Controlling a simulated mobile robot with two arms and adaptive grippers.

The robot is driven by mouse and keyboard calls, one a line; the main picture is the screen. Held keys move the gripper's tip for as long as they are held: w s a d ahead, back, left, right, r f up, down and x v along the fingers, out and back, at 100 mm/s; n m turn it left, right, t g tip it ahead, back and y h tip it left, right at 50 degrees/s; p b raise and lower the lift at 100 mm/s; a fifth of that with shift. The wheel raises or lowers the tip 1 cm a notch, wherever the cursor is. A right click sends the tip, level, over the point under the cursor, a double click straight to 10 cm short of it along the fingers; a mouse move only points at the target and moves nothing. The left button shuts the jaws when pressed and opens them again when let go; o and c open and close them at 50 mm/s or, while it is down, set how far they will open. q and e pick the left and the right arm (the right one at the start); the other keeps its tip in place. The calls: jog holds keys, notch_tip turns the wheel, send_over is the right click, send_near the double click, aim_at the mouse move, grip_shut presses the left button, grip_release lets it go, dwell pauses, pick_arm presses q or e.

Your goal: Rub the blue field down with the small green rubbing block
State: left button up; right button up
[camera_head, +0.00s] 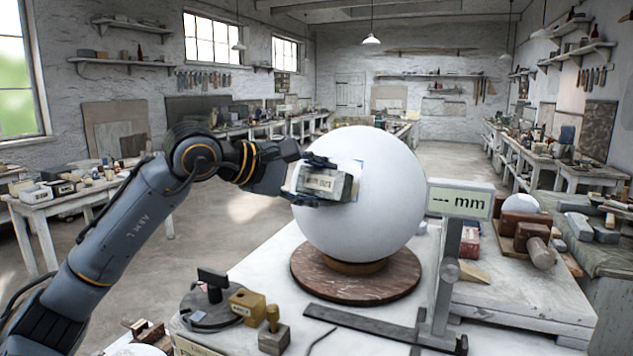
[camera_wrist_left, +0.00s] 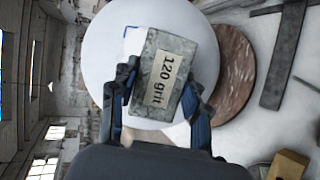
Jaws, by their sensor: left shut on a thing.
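My left gripper (camera_head: 320,182) is shut on a grey-green block (camera_head: 347,187), with one finger above and one below it. In the left wrist view the block (camera_wrist_left: 186,48) carries a beige label reading "120 grit". The block is in front of the left side of a large white sphere (camera_head: 393,205); I cannot tell whether it touches. A thin pale-blue edge (camera_head: 359,167) shows beside the block's upper right corner; most of any blue field is hidden behind block and gripper. My right gripper is not in view.
The sphere rests on a round reddish-brown base (camera_head: 340,287) on the white table. A gauge marked "mm" (camera_head: 459,200) stands close on the right. A yellow block (camera_head: 247,306) and a small grey block with a knob (camera_head: 274,338) lie front left.

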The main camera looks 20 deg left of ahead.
pick_arm(q)
jog(key=shift+w+a, duration=0.1)
jog(key=shift+w+a, duration=0.15)
jog(key=shift+a, duration=0.85)
jog(key=shift+s+d, duration=0.2)
jog(key=shift+d, duration=0.95)
jog(key=shift+s+d, duration=0.15)
jog(key=shift+d, duration=0.95)
dwell(0.5)
jog(key=shift+a, duration=0.15)
